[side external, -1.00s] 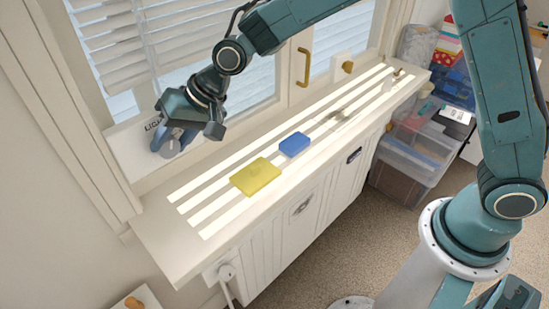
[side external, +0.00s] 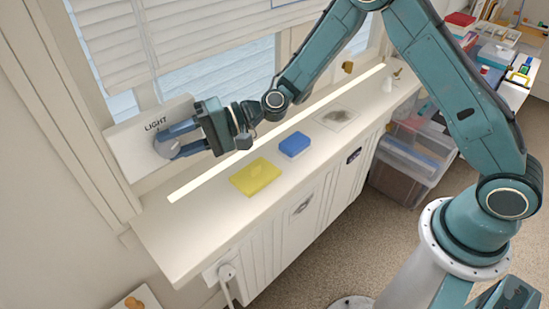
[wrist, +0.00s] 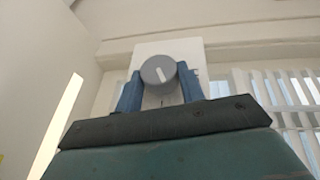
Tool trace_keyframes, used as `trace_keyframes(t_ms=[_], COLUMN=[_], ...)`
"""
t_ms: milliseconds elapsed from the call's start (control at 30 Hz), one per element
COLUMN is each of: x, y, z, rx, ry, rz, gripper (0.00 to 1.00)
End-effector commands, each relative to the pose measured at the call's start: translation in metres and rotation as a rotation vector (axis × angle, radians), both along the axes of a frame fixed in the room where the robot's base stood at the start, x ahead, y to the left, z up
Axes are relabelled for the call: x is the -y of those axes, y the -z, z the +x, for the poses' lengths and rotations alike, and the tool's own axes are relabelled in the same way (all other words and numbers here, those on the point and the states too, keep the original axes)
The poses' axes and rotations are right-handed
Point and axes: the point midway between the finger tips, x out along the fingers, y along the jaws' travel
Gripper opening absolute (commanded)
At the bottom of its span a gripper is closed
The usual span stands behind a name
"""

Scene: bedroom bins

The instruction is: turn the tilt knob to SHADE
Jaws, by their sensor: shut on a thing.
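A grey round tilt knob (side external: 166,147) sits on a white plate (side external: 125,146) at the left of the window sill. The plate carries the word LIGHT above the knob; no SHADE mark can be read. My gripper (side external: 172,141) reaches in from the right with its blue fingers around the knob. The window blind (side external: 150,40) shows broad slats lying nearly flat together in the side view.
A yellow block (side external: 255,177) and a blue block (side external: 294,144) lie on the sill (side external: 190,238). One bright light strip crosses the sill behind them. Clear bins (side external: 405,160) stand on the floor to the right.

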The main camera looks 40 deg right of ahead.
Motion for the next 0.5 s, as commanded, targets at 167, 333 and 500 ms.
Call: trace_keyframes(t_ms=[167, 333, 500], x=[0.0004, 0.0, -0.0004], y=[0.0033, 0.0039, 0.0033], z=[0.0002, -0.0001, -0.0002], rx=[-0.002, -0.001, 0.003], ry=[0.001, -0.001, -0.002], rz=[0.095, 0.152, 0.176], gripper=[0.16, 0.16, 0.16])
